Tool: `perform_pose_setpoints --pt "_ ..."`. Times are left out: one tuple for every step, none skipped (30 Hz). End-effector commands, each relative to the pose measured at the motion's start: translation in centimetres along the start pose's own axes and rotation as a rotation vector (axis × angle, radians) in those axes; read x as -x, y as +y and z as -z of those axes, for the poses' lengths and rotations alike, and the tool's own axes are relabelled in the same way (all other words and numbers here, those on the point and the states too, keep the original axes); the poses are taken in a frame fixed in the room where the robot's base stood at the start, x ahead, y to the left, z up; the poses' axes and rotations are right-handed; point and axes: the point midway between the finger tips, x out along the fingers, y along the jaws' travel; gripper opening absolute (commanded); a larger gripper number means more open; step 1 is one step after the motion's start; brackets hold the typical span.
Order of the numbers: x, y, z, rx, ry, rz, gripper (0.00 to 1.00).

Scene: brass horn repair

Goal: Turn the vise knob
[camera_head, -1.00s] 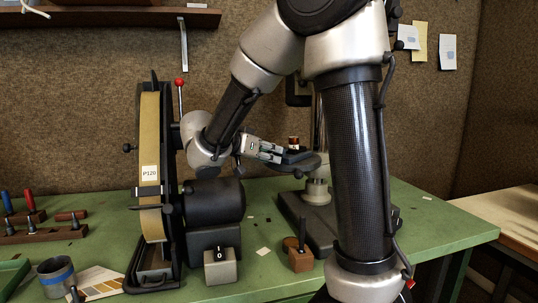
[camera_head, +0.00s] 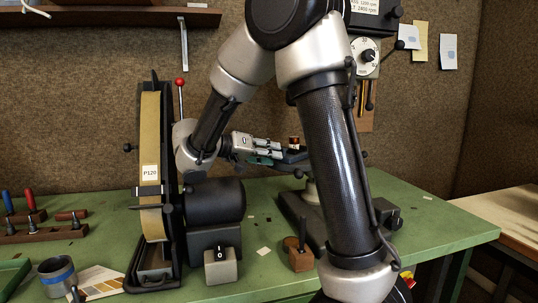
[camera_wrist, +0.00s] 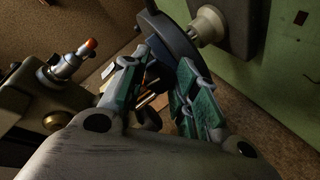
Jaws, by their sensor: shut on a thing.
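My gripper (camera_head: 278,153) reaches right over the drill press table, its grey fingers with teal pads closed in on a dark part. In the wrist view my gripper (camera_wrist: 162,62) has a finger on either side of this dark part, which I take for the vise knob (camera_wrist: 156,73). The fingers hide most of it, so its turn angle cannot be read. A dark grey vise-like body (camera_wrist: 35,105) with a brass round fills the left of that view. A silver post with an orange tip (camera_wrist: 88,45) stands on it. In the head view the knob cannot be made out.
The belt sander (camera_head: 152,200) stands close left of my arm, with a red-tipped lever (camera_head: 180,83). A grey switch box (camera_head: 221,266) and a wooden block with a lever (camera_head: 300,257) sit at the bench front. The dark round drill table (camera_wrist: 175,38) curves just beyond my fingers.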

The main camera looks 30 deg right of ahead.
Motion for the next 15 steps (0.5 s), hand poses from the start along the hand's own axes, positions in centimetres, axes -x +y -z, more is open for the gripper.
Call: perform_pose_setpoints --pt "0.03 -0.02 0.05 0.010 0.002 -0.004 0.06" --pt "0.03 -0.02 0.05 0.016 0.002 -0.006 0.06" --pt "0.03 -0.02 0.05 0.022 0.002 -0.009 0.06" --pt "0.03 -0.02 0.06 0.025 0.002 -0.010 0.06" --pt "0.03 -0.02 0.06 0.028 0.003 -0.011 0.06" --pt "0.03 -0.02 0.06 0.032 0.003 -0.012 0.06" --pt "0.03 -0.02 0.06 0.033 0.003 -0.013 0.06" --pt "0.03 -0.02 0.06 0.034 0.003 -0.013 0.06" --pt "0.04 -0.02 0.07 0.035 0.003 -0.014 0.06" --pt "0.04 -0.01 0.07 0.035 0.003 -0.014 0.06" --pt "0.04 -0.01 0.07 0.035 0.003 -0.014 0.06" --pt "0.04 -0.01 0.07 0.035 0.003 -0.014 0.06" --pt "0.03 -0.01 0.07 0.035 0.003 -0.014 0.06" --pt "0.03 -0.01 0.07 0.035 0.003 -0.014 0.06" --pt "0.03 -0.01 0.07 0.034 0.003 -0.014 0.06"
